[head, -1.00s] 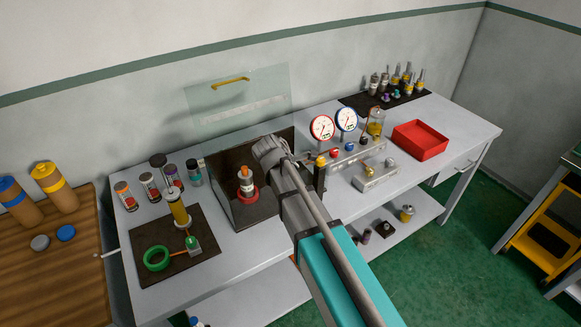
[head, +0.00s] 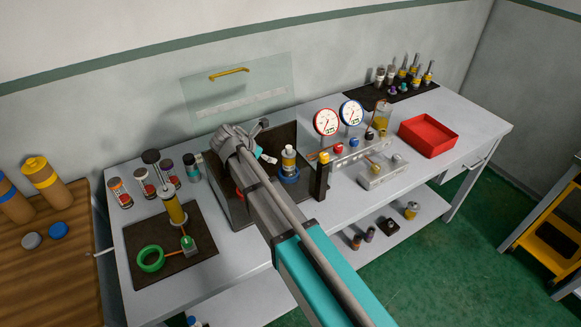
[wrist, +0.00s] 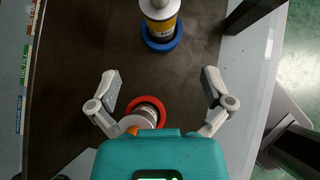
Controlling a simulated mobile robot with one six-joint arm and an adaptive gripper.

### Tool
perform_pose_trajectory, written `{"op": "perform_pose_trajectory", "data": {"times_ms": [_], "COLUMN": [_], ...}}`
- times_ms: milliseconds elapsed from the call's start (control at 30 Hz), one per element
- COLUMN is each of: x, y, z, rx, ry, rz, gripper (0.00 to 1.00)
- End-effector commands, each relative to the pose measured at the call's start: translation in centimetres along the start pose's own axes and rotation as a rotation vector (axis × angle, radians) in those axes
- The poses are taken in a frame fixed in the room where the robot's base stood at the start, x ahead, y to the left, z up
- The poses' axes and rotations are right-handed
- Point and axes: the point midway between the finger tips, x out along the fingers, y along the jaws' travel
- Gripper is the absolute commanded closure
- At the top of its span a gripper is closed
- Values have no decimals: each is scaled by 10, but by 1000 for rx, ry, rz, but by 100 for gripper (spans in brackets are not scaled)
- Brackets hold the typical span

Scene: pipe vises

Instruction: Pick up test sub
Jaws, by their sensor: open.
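Two short cylinders stand in coloured rings in the dark tray; I cannot tell which is the test sub. One, white and silver with a yellow band (head: 289,158), stands upright in a blue ring (head: 288,176), and in the wrist view it is at the top (wrist: 161,22). The other, white with an orange top (wrist: 137,122), stands in a red ring (wrist: 151,103), partly hidden by my wrist. My gripper (wrist: 162,87) is open and empty, its fingers on either side above the red ring. In the head view my gripper (head: 264,141) hides most of that ring.
A clear guard panel (head: 238,95) stands behind the dark tray (head: 277,140). A dark post (head: 322,180) and a gauge manifold (head: 350,148) are close on the right. Several capped bottles and a mat (head: 150,265) with a green ring lie left.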

Motion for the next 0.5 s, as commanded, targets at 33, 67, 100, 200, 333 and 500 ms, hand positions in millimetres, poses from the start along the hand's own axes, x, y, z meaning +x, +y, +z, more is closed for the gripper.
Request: {"op": "perform_pose_trajectory", "data": {"times_ms": [33, 67, 100, 200, 333, 500], "x": [3, 5, 8, 16, 30, 49], "y": [0, 0, 0, 0, 0, 0], "z": [-1, -1, -1, -2, -2, -2], "rx": [1, 1, 1, 2, 3, 3], "ry": [0, 0, 0, 0, 1, 1], "rz": [0, 0, -1, -1, -1, -2], "gripper": [0, 0, 0, 0, 0, 0]}}
